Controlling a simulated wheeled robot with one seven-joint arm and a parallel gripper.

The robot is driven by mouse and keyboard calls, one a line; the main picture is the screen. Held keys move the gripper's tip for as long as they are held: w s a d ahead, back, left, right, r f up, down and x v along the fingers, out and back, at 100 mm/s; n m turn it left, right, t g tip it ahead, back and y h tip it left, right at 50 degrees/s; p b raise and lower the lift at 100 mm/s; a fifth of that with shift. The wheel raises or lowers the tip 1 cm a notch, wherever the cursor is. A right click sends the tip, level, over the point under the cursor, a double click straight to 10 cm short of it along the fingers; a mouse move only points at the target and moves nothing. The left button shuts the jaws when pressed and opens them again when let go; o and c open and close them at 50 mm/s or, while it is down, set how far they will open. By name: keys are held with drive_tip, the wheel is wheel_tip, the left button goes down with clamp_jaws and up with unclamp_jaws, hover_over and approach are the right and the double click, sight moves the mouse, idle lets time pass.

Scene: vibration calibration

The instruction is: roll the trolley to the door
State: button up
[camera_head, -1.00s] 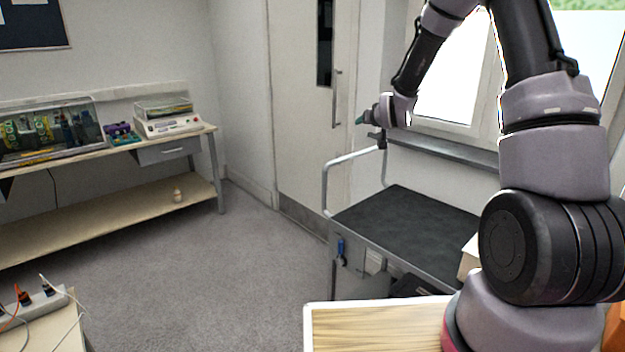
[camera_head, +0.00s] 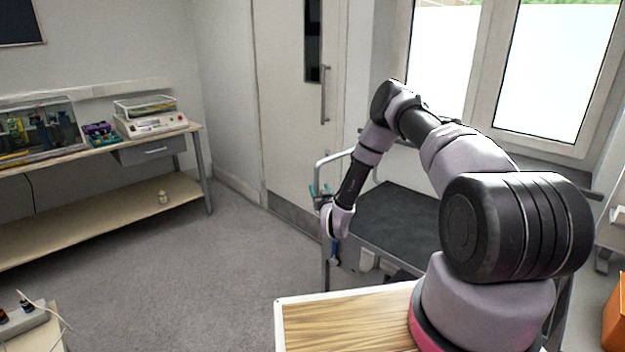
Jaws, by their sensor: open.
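The trolley (camera_head: 397,222) stands at the middle right, below the window. It has a dark top and a grey tubular handle at its door-side end. The door (camera_head: 285,120) is pale and closed, with a vertical pull handle, just behind the trolley's left end. My gripper (camera_head: 320,192) is open and in front of the trolley handle at its left end. I cannot tell whether it touches the handle. My arm hides part of the trolley's top and right side.
A workbench (camera_head: 160,148) with lab devices stands along the left wall. A power strip (camera_head: 30,316) with cables lies on a surface at the lower left. An orange box (camera_head: 615,315) is at the right edge. The grey carpet (camera_head: 170,270) between is clear.

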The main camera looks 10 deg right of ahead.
sight(315, 178)
drive_tip(key=w, duration=0.9)
drive_tip(key=shift+w+a, duration=0.15)
drive_tip(key=shift+w, duration=0.05)
drive_tip(key=shift+c, duration=0.3)
clamp_jaws()
idle(0.8)
